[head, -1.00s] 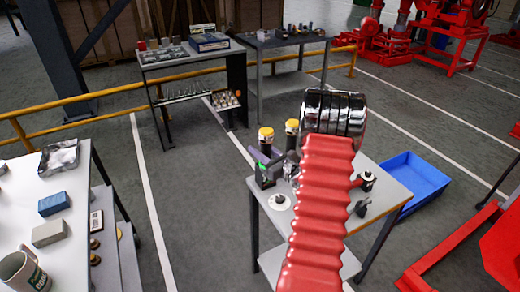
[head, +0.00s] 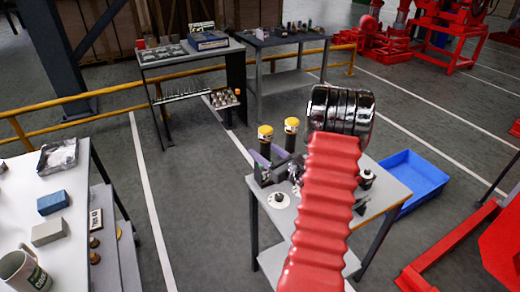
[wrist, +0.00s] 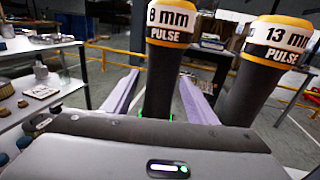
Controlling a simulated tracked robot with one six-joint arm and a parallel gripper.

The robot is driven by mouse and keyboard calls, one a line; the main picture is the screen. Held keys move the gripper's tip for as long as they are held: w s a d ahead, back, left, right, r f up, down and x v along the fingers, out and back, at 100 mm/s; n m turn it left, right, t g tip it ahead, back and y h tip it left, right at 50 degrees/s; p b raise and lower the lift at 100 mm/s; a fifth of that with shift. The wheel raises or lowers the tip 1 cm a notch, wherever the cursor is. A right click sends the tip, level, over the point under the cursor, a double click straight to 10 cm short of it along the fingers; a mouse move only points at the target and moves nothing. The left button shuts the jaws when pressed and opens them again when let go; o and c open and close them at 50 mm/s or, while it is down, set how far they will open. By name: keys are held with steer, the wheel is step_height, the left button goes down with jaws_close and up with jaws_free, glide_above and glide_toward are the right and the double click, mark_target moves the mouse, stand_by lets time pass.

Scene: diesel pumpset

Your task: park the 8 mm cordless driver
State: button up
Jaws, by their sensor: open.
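The 8 mm driver (wrist: 163,65), black with a yellow top and a white "8 mm PULSE" band, stands upright in the wrist view. My gripper (wrist: 160,82) is open, its two lavender fingers on either side of the driver's dark body with gaps showing. The driver's lower end is hidden behind the gripper housing. In the head view the 8 mm driver (head: 265,134) is the left of two yellow-topped drivers over the small grey table. The 13 mm driver (wrist: 272,55) stands to its right, also in the head view (head: 291,127). I cannot tell what supports their lower ends.
The small table (head: 388,193) holds a white disc (head: 279,200) and dark fittings. A blue bin (head: 415,180) lies on the floor to its right. A bench with a mug (head: 22,272) is at left. Two benches and a yellow rail (head: 90,97) stand behind.

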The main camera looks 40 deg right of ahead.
steer(key=s+a, duration=0.1)
steer(key=s, duration=1)
steer(key=shift+s, duration=0.15)
steer(key=shift+f, duration=0.1)
steer(key=s+a+f+n+g+y, duration=0.1)
steer(key=s+a+n+g+y, duration=0.2)
steer(key=a+n, duration=0.45)
steer(key=s+a+n+g+y, duration=0.1)
steer(key=a+n+g+y, duration=0.2)
steer(key=a+n+g, duration=0.5)
steer(key=s+a+f+n+g+y, duration=0.1)
steer(key=s+a+n+g+y, duration=0.2)
steer(key=a, duration=0.8)
steer(key=s+a+r+n+t+h, duration=0.1)
steer(key=a+r+n+h, duration=0.6)
steer(key=a+r+n, duration=0.8)
step_height(320, 180, up, 2)
steer(key=s+n, duration=0.1)
steer(key=n, duration=0.2)
steer(key=shift+s+a+r+t, duration=0.15)
steer(key=shift+a+r+t, duration=0.1)
steer(key=shift+t, duration=0.05)
